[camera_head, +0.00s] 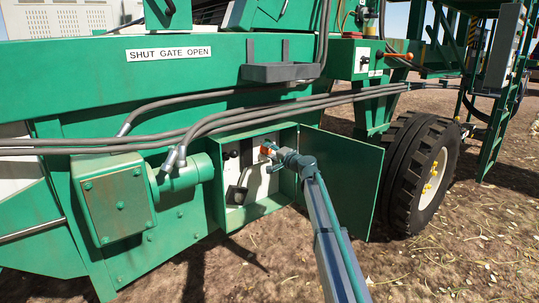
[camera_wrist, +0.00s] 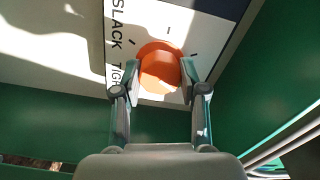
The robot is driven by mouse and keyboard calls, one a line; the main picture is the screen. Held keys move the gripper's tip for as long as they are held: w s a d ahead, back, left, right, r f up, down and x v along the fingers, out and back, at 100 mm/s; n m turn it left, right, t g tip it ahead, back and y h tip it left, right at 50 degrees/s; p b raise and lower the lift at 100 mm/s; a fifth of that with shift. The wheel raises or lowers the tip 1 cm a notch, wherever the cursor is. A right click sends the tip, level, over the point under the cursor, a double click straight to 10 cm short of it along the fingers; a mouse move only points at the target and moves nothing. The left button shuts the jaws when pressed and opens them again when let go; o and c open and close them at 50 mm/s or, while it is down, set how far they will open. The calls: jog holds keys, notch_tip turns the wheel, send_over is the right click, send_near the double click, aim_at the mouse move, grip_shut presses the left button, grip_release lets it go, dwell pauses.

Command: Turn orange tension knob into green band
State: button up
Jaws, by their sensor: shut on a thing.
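The orange tension knob (camera_wrist: 160,68) sits on a white panel (camera_wrist: 205,35) inside an open green box (camera_head: 225,190). In the wrist view the panel carries the words "SLACK" and "TIGHT" and several black tick marks around the knob. My gripper (camera_wrist: 160,90) has its two fingers on either side of the knob, shut on it. In the head view my gripper (camera_head: 275,153) reaches into the box, and only a bit of the orange knob (camera_head: 266,150) shows beside it. I see no green band on the visible part of the panel; the knob and fingers cover some of it.
The box's green door (camera_head: 345,175) stands open to the right of my arm. A black lever (camera_head: 238,193) is in the box, left of the knob. A large tyre (camera_head: 415,165) stands further right. Grey hoses (camera_head: 250,117) run above the box.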

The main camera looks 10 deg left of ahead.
dwell(0.3)
jog(key=o, duration=1.1)
jog(key=shift+o, duration=0.2)
jog(key=shift+s+d, duration=0.1)
jog(key=v, duration=1.1)
jog(key=shift+s+d, duration=0.25)
